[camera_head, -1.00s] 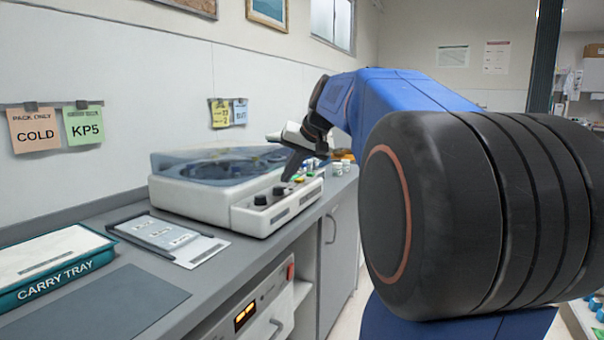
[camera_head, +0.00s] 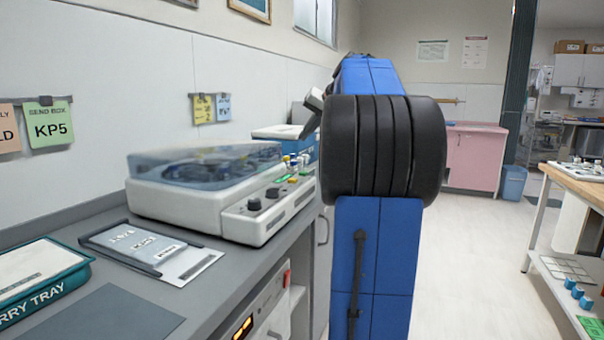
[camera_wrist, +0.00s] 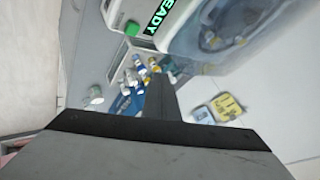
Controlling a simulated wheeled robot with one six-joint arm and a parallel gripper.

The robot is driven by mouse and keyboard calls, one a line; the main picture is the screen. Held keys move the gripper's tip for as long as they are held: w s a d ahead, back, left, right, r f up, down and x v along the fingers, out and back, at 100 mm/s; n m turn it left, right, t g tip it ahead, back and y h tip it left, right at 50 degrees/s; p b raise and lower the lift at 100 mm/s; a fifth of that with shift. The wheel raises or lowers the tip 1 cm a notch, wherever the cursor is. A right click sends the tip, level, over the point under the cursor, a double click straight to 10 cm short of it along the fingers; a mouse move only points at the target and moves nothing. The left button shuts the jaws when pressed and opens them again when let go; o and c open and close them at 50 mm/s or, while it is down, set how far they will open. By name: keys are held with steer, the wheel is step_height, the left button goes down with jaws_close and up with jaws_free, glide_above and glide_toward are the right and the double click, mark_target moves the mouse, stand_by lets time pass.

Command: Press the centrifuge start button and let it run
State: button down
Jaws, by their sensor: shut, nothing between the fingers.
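The centrifuge (camera_head: 180,203) stands on the grey counter with its clear lid (camera_head: 200,165) down. Its sloped front panel (camera_head: 285,205) has dark knobs and small green and yellow parts. In the wrist view, a green button (camera_wrist: 132,28) sits beside a lit green display (camera_wrist: 158,18) whose visible letters read "EADY". My gripper (camera_wrist: 160,92) is shut and empty, with its tip apart from the button in that view.
Colourful capped vials (camera_wrist: 135,85) stand in a blue rack beyond the centrifuge. A carry tray (camera_head: 40,285) and a card holder (camera_head: 150,250) lie on the counter in front. A wooden table (camera_head: 580,180) stands at right, with open floor between.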

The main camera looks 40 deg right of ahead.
mark_target(306, 173)
steer(key=shift+f, duration=4.45)
steer(key=shift+f, duration=0.15)
steer(key=shift+f, duration=0.25)
